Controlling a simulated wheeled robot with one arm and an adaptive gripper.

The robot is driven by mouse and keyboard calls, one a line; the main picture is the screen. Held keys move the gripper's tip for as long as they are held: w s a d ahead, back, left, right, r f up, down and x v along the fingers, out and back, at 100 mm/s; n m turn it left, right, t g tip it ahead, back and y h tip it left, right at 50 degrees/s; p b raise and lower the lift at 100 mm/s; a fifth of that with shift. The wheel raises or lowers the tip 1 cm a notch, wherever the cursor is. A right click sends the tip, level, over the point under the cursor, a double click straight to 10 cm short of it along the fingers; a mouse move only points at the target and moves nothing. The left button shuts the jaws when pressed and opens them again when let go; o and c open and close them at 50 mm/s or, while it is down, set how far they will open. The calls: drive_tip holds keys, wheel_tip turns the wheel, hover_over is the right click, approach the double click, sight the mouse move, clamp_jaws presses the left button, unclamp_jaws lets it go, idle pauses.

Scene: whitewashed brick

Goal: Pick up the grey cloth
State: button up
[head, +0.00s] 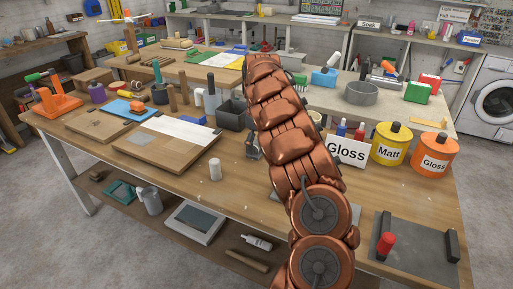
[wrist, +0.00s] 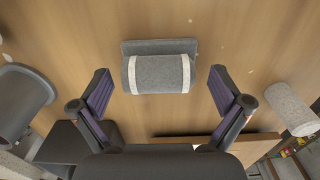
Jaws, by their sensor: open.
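The grey cloth (wrist: 158,74) lies folded on the wooden bench top in the wrist view, with a thick rounded upper fold and a flatter layer showing behind it. Light stripes run down both its sides. My gripper (wrist: 148,78) is open, its two dark fingers with purple pads apart on the left and right of the cloth. Nothing is held between them, and neither finger appears to touch the cloth. In the head view my copper-coloured arm reaches over the bench and I cannot make out the cloth there.
In the wrist view a grey rounded container (wrist: 22,98) is at left and a pale speckled cylinder (wrist: 290,109) at right. In the head view, a Gloss sign (head: 346,150), a yellow tin (head: 391,148) and an orange tin (head: 435,155) stand right of my arm.

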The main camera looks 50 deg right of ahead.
drive_tip(key=shift+f, duration=0.4)
drive_tip(key=c, duration=1.3)
